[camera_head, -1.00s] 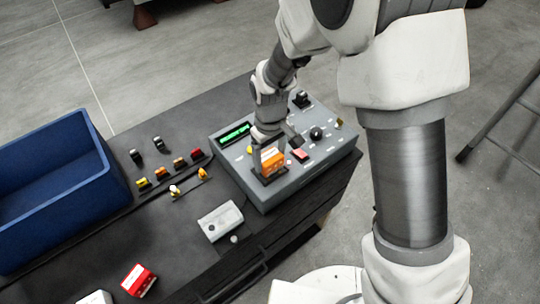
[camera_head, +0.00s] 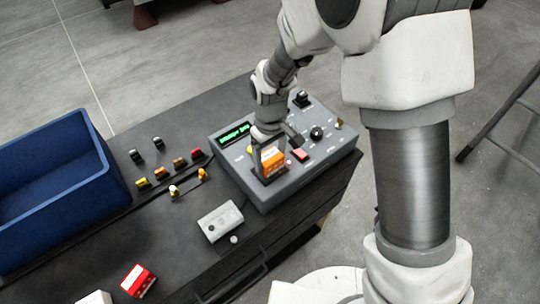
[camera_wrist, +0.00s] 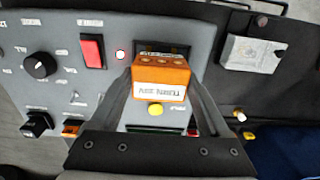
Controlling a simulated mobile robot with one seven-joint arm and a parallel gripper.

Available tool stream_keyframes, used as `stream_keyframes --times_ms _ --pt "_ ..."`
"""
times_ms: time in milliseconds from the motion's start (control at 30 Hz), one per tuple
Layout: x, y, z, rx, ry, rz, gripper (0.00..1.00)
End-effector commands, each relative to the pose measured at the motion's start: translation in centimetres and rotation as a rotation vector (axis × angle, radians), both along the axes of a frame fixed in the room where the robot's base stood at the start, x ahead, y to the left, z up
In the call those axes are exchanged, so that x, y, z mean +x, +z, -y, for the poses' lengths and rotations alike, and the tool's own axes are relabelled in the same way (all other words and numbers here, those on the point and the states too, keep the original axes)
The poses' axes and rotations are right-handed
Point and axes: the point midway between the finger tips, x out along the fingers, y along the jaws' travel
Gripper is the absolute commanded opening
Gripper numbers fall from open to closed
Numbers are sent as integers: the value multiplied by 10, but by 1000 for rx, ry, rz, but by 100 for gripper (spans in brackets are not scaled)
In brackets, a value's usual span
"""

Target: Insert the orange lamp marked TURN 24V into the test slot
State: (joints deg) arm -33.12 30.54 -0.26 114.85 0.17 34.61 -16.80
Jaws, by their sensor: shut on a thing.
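The orange lamp (camera_head: 272,159) is held between the two fingers of my gripper (camera_head: 270,170), at the near left of the grey test console (camera_head: 322,168). In the wrist view the lamp (camera_wrist: 160,72) shows a white label, upside down and too blurred to read surely, and round holes along its top edge. My gripper (camera_wrist: 163,95) is shut on its sides. The dark test slot (camera_wrist: 172,48) shows partly behind the lamp. The lamp looks upright at the slot; its lower end is hidden, so I cannot tell how deep it sits.
A white box (camera_head: 220,221), a red block (camera_head: 138,280), several small coloured parts and a blue bin (camera_head: 103,190) are on the bench.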

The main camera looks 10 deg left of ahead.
Motion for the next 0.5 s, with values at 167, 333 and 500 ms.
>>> stream_keyframes --times_ms 167,333,500 --pt "0 -3 0 0 0 0 18" --pt "0 -7 0 1 -1 1 18" --pt "0 -10 0 1 -1 1 18"
